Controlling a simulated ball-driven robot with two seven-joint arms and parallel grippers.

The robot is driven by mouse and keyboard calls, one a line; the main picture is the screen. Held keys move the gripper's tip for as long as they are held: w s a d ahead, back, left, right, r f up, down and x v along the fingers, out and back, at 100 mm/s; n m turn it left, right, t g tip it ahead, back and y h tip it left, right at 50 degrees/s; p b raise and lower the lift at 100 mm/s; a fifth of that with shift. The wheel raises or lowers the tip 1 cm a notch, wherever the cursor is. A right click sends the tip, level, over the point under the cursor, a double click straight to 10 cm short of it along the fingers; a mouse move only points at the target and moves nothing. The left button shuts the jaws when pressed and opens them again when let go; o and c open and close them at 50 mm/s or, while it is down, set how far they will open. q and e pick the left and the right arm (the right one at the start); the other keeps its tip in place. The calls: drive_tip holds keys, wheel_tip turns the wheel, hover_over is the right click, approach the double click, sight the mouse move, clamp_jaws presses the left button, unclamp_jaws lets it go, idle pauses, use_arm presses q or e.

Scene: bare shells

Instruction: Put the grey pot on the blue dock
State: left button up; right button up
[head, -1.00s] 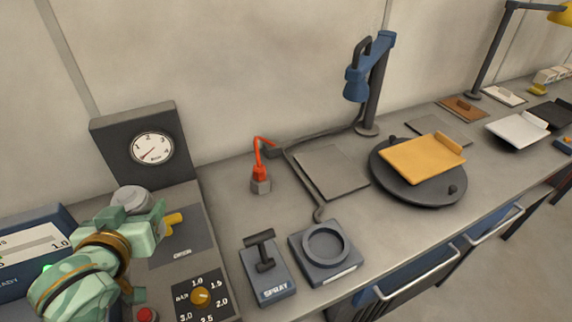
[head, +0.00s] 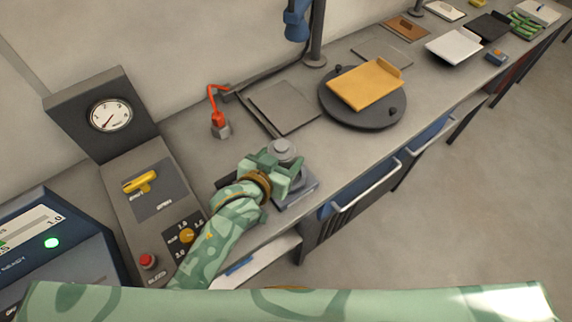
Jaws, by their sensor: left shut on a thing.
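The grey pot (head: 284,148) has a round lid with a small knob. My left gripper (head: 277,165) is shut on it, reaching in from the lower left. The pot is upright over the blue dock (head: 301,194), a square dark blue-grey block near the bench's front edge. The pot and gripper hide the dock's round ring and most of its top. I cannot tell whether the pot touches the dock or hangs just above it. My right gripper is out of view.
The spray lever block beside the dock is mostly hidden by my left arm. A red nozzle (head: 220,124) and a flat grey plate (head: 284,106) are behind. A dark turntable (head: 362,118) bears a yellow tray (head: 365,84). A gauge console (head: 108,118) stands left.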

use_arm(q)
drive_tip(key=w+f, duration=0.1)
drive_tip(key=w+f+b, duration=0.1)
drive_tip(key=f, duration=0.1)
drive_tip(key=w+d+f, duration=0.1)
drive_tip(key=f, duration=0.1)
drive_tip(key=shift+w, duration=0.25)
wheel_tip(320, 180, down, 3)
drive_tip(key=shift+w+f+b, duration=0.15)
drive_tip(key=shift+f+b, duration=0.05)
drive_tip(key=shift+b, duration=0.5)
drive_tip(key=o, duration=1.2)
drive_tip(key=shift+f, duration=0.1)
